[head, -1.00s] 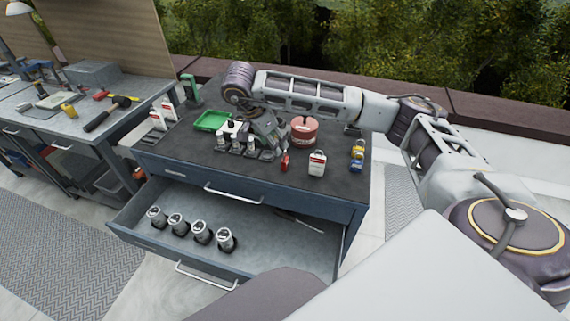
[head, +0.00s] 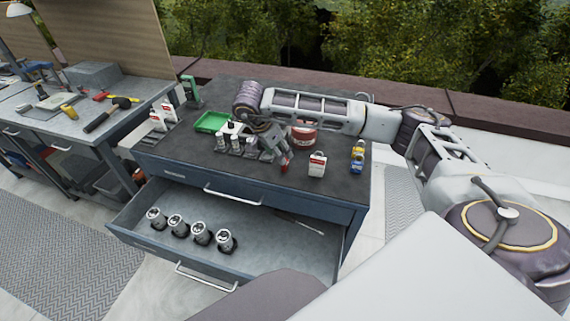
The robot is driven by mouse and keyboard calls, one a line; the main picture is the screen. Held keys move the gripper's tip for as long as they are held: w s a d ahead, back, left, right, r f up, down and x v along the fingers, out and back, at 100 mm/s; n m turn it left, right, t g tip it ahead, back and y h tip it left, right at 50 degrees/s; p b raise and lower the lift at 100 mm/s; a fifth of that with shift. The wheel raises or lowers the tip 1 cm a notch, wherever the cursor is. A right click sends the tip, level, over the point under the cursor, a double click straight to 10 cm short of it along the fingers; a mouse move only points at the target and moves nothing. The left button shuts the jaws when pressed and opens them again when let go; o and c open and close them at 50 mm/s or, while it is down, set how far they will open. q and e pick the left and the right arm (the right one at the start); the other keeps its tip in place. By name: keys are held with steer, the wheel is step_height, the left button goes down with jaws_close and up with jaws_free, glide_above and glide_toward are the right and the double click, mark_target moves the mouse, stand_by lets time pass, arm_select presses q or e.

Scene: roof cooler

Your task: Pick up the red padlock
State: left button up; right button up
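The red padlock (head: 284,166) is small and stands on the dark top of the drawer cabinet, near its front edge. It is partly covered by my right gripper (head: 281,155), which reaches down over it from behind and the left. The fingertips are at or very close to the padlock. Whether they touch it or are closed around it is too small to tell. My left gripper is not in view.
A white-and-red box (head: 317,164) stands just right of the padlock. Yellow and blue items (head: 357,156) stand farther right. A red round tin (head: 304,134) is behind, partly hidden by my arm. A green tray (head: 211,122) lies left. The open drawer (head: 270,246) holds several metal cylinders.

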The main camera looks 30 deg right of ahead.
steer(key=shift+d+f, duration=0.15)
steer(key=shift+f, duration=0.25)
steer(key=x, duration=0.2)
steer(key=shift+s+f, duration=0.15)
steer(key=shift+f, duration=0.25)
steer(key=shift+d+f, duration=0.3)
steer(key=shift+f, duration=0.3)
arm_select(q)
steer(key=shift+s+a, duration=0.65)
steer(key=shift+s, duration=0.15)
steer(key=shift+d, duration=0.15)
